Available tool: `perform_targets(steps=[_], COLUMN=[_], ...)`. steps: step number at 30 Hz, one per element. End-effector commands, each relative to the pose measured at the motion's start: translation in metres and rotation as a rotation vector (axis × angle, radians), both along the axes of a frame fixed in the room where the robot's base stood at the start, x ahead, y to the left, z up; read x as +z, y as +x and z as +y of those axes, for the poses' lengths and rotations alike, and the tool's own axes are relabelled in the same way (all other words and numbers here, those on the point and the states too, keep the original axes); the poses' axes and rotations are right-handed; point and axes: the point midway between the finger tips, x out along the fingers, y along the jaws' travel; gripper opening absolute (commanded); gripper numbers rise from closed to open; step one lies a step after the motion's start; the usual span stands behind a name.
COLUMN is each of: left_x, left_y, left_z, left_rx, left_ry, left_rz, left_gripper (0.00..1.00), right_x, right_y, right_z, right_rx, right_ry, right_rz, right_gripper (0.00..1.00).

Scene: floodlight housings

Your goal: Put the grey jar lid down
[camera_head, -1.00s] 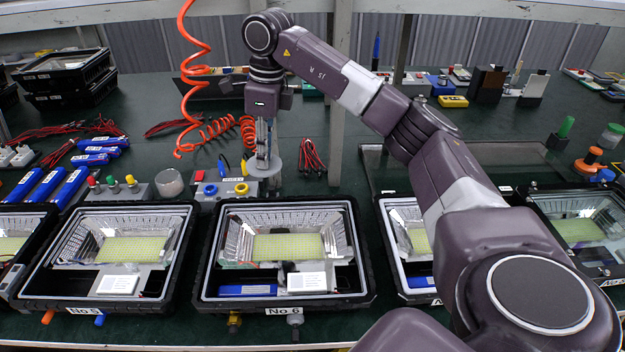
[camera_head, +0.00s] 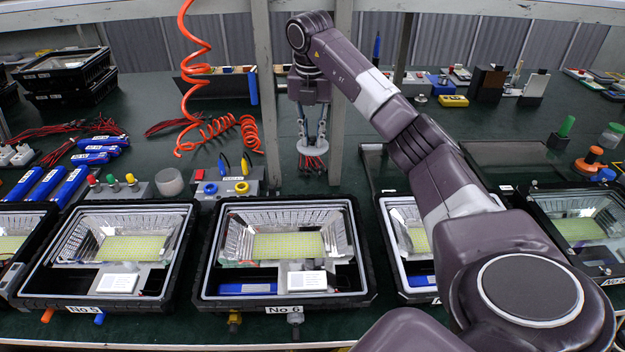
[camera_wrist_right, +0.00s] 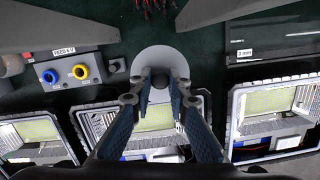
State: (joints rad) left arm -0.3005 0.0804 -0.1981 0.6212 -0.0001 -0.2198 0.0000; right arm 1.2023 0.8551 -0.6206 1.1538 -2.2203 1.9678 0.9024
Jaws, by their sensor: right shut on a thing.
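My right gripper (camera_head: 312,143) points down and is shut on the grey jar lid (camera_head: 312,150). The lid looks held above the green bench; the exact gap cannot be told. A translucent open jar (camera_head: 169,181) stands to the left. My left gripper is not in view.
A control box (camera_head: 226,187) with blue and yellow knobs stands left of the lid. Red wires (camera_head: 313,163) lie below it. Floodlight housing No 6 (camera_head: 361,262) is in front. Grey posts (camera_head: 341,120) rise close by.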

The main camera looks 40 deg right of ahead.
Motion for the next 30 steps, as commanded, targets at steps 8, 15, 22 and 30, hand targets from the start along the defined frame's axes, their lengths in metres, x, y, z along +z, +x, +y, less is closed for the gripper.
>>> perform_targets(steps=[8,15,22,30], left_x=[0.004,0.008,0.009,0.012], left_y=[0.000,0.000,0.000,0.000], left_z=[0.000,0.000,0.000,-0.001], left_rx=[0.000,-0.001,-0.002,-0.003], left_ry=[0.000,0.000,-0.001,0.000], left_rz=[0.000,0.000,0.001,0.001], left_gripper=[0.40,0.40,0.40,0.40], right_x=[-0.075,-0.129,-0.147,-0.182], right_y=[-0.002,-0.001,0.000,-0.001], right_z=[0.000,0.001,0.001,0.001], right_rx=[0.002,0.003,0.003,0.004], right_ry=[0.001,0.000,0.001,0.001], right_rz=[0.007,0.004,0.002,0.003], right_gripper=[0.00,0.00,0.00,0.00])
